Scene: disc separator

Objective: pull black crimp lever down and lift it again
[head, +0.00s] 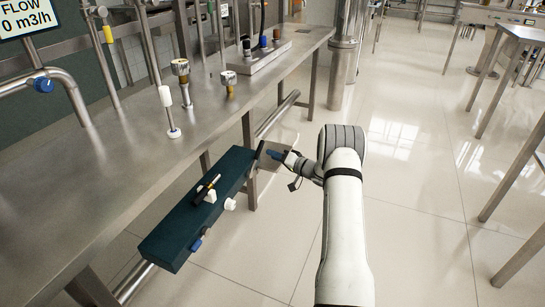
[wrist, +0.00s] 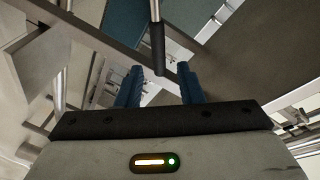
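A black lever (head: 260,151) stands at the far end of the dark teal box (head: 187,222), under the steel table. In the wrist view the lever (wrist: 157,45) is a thin metal rod ending in a black grip. My gripper (head: 272,154) is just right of the lever in the head view. In the wrist view its two blue fingers (wrist: 159,80) are open, and the black grip's end lies between them with a gap on each side. I cannot tell whether the grip's tip is inside the fingers or just beyond them.
A smaller black handle (head: 207,188) and white and blue knobs sit on the teal box. The steel table (head: 110,165) and its legs run along the left. The tiled floor (head: 420,200) on the right is clear near my arm.

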